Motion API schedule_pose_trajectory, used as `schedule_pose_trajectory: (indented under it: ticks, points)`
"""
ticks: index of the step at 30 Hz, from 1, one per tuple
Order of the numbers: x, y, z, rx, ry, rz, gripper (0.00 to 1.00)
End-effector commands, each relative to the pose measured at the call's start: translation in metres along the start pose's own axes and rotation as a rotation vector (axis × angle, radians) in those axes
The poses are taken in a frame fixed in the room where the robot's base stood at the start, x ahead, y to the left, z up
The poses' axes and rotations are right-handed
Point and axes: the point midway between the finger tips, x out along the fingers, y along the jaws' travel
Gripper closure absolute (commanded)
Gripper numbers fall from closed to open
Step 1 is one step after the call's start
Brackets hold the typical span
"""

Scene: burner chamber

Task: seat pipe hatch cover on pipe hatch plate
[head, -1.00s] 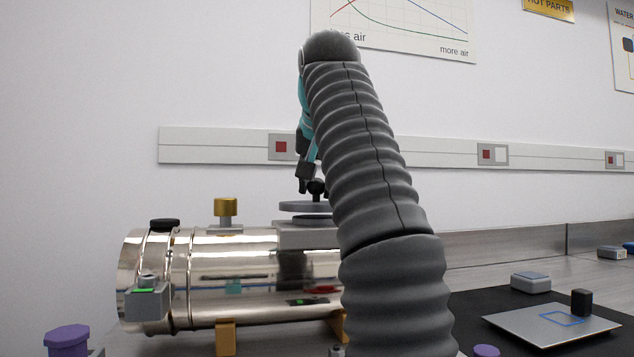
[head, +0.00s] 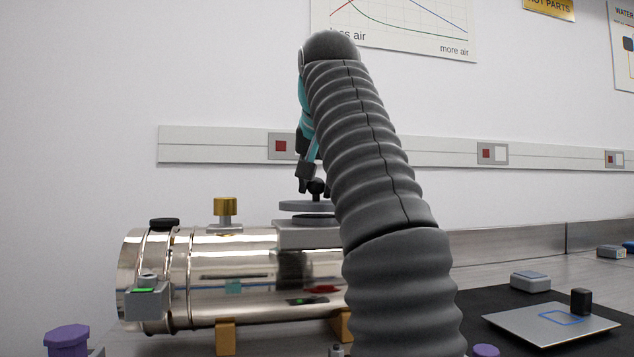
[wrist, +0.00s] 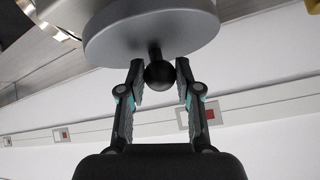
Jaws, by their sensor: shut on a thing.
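The pipe hatch cover (head: 305,206) is a grey disc with a black ball knob (head: 317,187) on top. In the head view it is level, just above the pipe hatch plate (head: 300,236), a grey block on top of the shiny pipe. I cannot tell whether cover and plate touch; my arm hides their right side. My gripper (head: 307,184) points down and is shut on the cover's knob. In the wrist view, the fingers of my gripper (wrist: 160,76) stand on both sides of the knob (wrist: 159,74), with the cover's disc (wrist: 150,30) beyond.
The shiny pipe (head: 210,280) rests on orange supports (head: 226,337). A brass knob (head: 225,207) and a black cap (head: 165,224) stand on its top, left of the plate. At right, a black mat holds a metal sheet (head: 515,325) and a grey box (head: 530,281).

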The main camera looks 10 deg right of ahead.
Motion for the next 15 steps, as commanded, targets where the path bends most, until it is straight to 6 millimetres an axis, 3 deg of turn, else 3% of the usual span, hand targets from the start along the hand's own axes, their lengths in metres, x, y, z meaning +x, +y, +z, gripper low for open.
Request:
schedule_pose_trajectory:
  ticks: [15]
  points:
    - [0.0019, 0.0007, 0.0025, 0.0, 0.001, 0.0, 1.0]
